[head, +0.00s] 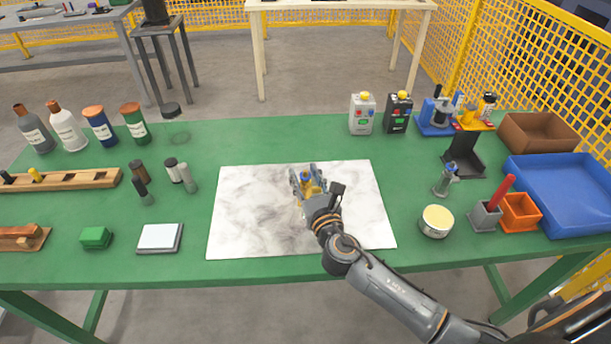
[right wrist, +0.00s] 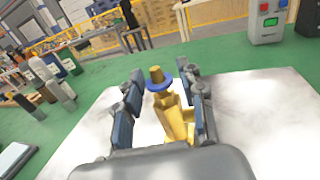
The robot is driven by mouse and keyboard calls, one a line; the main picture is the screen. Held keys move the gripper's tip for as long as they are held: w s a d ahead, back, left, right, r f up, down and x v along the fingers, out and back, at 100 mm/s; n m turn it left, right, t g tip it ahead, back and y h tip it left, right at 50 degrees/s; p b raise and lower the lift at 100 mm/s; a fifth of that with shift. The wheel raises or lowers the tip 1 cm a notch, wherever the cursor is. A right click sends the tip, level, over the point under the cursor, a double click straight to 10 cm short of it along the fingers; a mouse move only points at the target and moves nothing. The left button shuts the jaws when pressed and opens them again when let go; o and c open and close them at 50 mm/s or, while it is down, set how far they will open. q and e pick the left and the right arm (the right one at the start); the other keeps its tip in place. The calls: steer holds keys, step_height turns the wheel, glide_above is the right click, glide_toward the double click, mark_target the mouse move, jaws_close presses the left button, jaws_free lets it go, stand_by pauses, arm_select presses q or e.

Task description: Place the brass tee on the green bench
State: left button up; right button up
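The brass tee (right wrist: 172,115), yellow with a blue ring near its top, stands upright between the fingers of my right gripper (right wrist: 165,108). A gap shows between the tee and the left finger; the right finger is close to it, and I cannot tell if they touch. In the head view the tee (head: 311,187) is partly hidden by my right gripper (head: 307,181), over the white marbled sheet (head: 245,210). The tee's base is hidden. The green bench (head: 260,140) carries the sheet. My left gripper is not in view.
Bottles (head: 67,127) and a wooden rack (head: 70,180) are on the left. Two control boxes (head: 362,113) stand at the back. A blue tray (head: 565,190), an orange bin (head: 519,212) and a round tin (head: 436,221) are on the right. Bare green surface lies behind the sheet.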

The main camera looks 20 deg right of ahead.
steer(key=shift+r, duration=0.25)
steer(key=shift+s+f, duration=0.15)
steer(key=shift+s, duration=0.2)
steer(key=s, duration=0.3)
steer(key=s+b, duration=0.1)
steer(key=s, duration=0.6)
steer(key=shift+s+a, duration=0.25)
steer(key=shift+s, duration=0.45)
